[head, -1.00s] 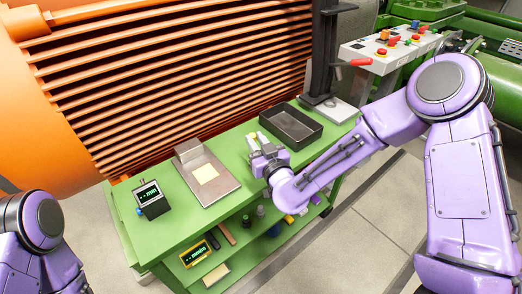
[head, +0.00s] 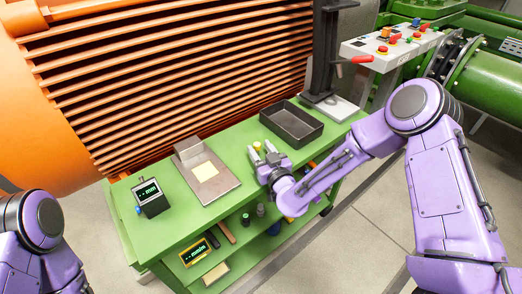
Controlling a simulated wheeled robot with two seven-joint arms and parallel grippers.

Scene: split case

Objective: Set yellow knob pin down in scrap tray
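The scrap tray appears to be the dark, open, rectangular tray (head: 315,129) on the green bench, and it looks empty. My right gripper (head: 264,152) is over the bench, left of the tray and nearer the front edge. A small yellow piece, probably the yellow knob pin (head: 257,146), shows at its fingertips. It is too small to tell whether the fingers grip it or stand apart around it. My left arm (head: 40,235) shows at the lower left; its gripper is out of view.
A metal plate with a pale yellow square (head: 222,186) and a small display box (head: 152,198) stand on the bench left of my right gripper. A dark column stand (head: 326,60) rises behind the tray. The lower shelf holds several small items.

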